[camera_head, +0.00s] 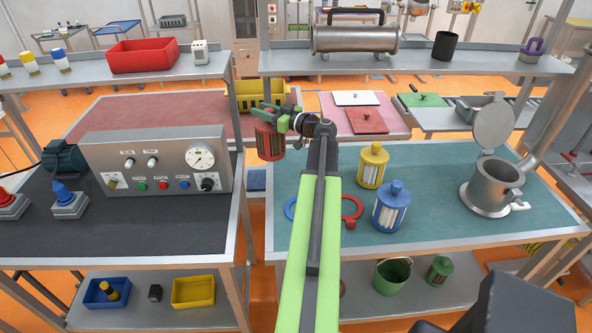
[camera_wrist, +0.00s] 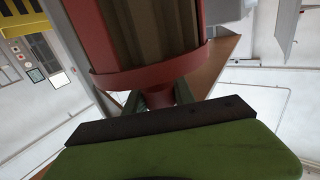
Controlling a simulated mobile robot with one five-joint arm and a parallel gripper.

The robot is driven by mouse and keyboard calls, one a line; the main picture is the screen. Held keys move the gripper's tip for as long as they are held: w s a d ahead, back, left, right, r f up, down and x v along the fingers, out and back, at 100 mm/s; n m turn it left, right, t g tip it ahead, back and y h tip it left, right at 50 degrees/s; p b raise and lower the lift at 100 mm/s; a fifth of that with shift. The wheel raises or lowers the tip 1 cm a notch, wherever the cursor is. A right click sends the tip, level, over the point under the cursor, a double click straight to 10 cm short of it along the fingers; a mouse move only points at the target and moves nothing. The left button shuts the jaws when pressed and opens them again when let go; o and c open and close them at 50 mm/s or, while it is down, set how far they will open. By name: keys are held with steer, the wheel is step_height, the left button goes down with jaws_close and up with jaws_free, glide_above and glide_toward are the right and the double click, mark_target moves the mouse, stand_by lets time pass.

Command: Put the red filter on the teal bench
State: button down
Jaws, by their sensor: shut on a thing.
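My gripper (camera_head: 283,117) is shut on the red filter (camera_head: 268,141), a red cage with a brownish core. In the head view the filter is held at the end of my arm, by the left edge of the teal bench (camera_head: 440,168), next to the gap between the two benches. In the wrist view the red filter (camera_wrist: 150,45) fills the upper middle, its narrow red end between the green fingers (camera_wrist: 158,98). The filter appears raised; its exact height over the bench is hard to tell.
A yellow filter (camera_head: 373,166), a blue filter (camera_head: 391,207) and a metal pot with an open lid (camera_head: 492,187) stand on the teal bench. A control box (camera_head: 157,163) stands on the dark left bench.

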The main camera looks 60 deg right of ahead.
steer(key=s+d+f+m+g+h+b, duration=0.1)
steer(key=s+d+m+h, duration=0.3)
steer(key=d, duration=0.8)
steer(key=s+d+f+m+g+h+b, duration=0.15)
steer(key=s+d+h, duration=0.4)
steer(key=d, duration=0.65)
steer(key=w+a+f+b, duration=0.5)
steer(key=a+f+b, duration=0.5)
steer(key=shift+w+f+m, duration=0.2)
steer(key=shift+f+m, duration=0.15)
steer(key=c, duration=1.1)
jaws_free()
steer(key=shift+a, duration=0.1)
steer(key=shift+o, duration=0.2)
